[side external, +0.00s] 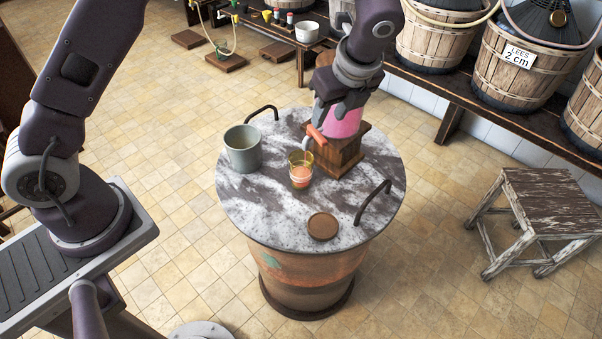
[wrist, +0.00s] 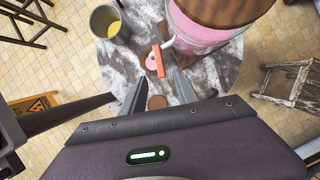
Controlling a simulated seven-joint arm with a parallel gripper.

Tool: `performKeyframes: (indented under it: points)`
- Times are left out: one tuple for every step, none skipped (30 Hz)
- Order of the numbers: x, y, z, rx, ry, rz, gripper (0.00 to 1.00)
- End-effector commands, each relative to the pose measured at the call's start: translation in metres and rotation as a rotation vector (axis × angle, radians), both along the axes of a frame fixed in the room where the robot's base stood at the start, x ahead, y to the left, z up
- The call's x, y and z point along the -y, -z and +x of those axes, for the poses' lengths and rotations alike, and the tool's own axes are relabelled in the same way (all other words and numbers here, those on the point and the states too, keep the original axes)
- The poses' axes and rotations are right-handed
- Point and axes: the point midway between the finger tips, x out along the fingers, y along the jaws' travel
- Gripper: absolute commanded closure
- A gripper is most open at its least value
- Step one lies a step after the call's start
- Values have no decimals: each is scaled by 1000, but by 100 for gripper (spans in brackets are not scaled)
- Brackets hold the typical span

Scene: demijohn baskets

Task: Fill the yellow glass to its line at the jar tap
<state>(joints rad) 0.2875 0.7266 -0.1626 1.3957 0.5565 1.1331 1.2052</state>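The yellow glass (side external: 300,174) stands upright on the round table top, under the jar's spout, with orange-pink liquid in it. I cannot make out its line. In the wrist view the glass (wrist: 152,63) is partly hidden behind the tap's handle. The pink jar (side external: 343,122) sits on a wooden stand and is partly covered by my gripper. Its tap has a red-orange handle (side external: 316,133), which also shows in the wrist view (wrist: 158,60). My gripper (wrist: 158,84) is open, its fingers apart on either side of the handle; I cannot tell whether they touch it.
The mottled table top (side external: 260,212) also holds a grey-green pail (side external: 242,150) with yellowish liquid, a brown round coaster (side external: 323,226) and two dark handles at its edge. A worn stool (side external: 545,205) stands to the right. Large baskets line a bench behind.

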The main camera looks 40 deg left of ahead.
Motion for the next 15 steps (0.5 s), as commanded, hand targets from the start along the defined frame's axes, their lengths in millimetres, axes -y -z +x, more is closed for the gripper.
performKeyframes:
  points:
    - [0,0,0,0,0,0,64]
    - [0,0,0,0,0,0,64]
    - [1,0,0,-1,1,-1,64]
    - [2,0,-1,-2,3,-2,64]
    - [2,1,-1,-1,2,-1,64]
    - [1,3,-1,-2,1,0,64]
    - [0,5,0,-2,1,1,64]
    - [-2,9,0,-2,1,1,64]
    - [-5,16,1,-3,1,2,64]
    - [-7,22,2,-3,1,1,64]
    - [-10,28,2,-4,0,1,64]
    - [-12,35,3,-4,0,1,64]
    - [-14,41,4,-3,1,1,64]
    - [-17,46,5,-3,1,1,64]
    - [-19,51,6,-1,1,0,64]
